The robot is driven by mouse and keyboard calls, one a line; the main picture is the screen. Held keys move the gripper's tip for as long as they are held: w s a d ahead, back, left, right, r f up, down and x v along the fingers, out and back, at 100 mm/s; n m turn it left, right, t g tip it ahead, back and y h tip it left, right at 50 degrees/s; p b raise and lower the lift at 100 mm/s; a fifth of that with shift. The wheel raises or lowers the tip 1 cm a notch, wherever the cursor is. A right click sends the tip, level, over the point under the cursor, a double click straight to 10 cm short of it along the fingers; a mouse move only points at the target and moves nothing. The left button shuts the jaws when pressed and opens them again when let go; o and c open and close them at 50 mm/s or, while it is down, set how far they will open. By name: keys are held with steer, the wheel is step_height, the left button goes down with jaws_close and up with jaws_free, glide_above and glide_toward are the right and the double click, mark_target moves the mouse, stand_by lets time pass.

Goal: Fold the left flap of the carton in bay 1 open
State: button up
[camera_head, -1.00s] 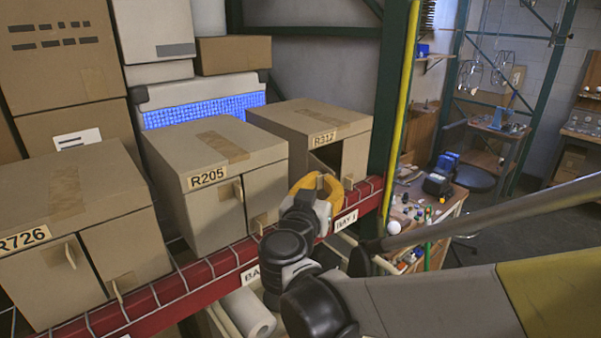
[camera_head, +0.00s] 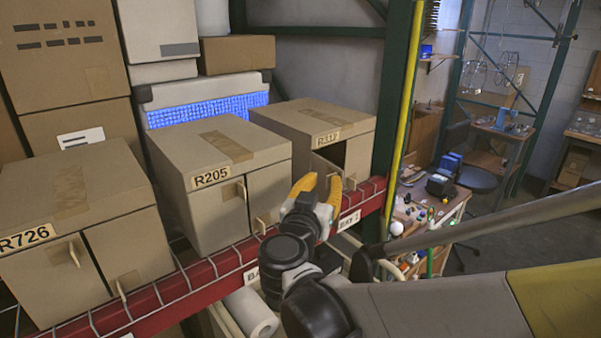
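The carton marked R312 (camera_head: 318,119) stands at the right end of the shelf, above the bay 1 label (camera_head: 349,219). Its front shows a dark gap below the number. A tan left flap panel (camera_head: 325,167) shows at the left of this gap, slanted. The lower front is partly hidden behind my gripper. A small tab (camera_head: 351,184) sticks out at the right. My gripper (camera_head: 319,184) is in front of the carton's lower front, its two yellow fingers pointing up and apart. I see nothing held between them. Whether a finger touches the flap cannot be told.
Cartons R205 (camera_head: 215,150) and R726 (camera_head: 70,205) stand to the left on the wire shelf with its red beam (camera_head: 195,276). A green post (camera_head: 394,95) and a yellow pole (camera_head: 405,90) rise right of R312. A cluttered bench (camera_head: 428,212) stands beyond.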

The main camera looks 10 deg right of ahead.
steer(key=v, duration=1.1)
steer(key=shift+s+d, duration=0.1)
steer(key=shift+s, duration=0.05)
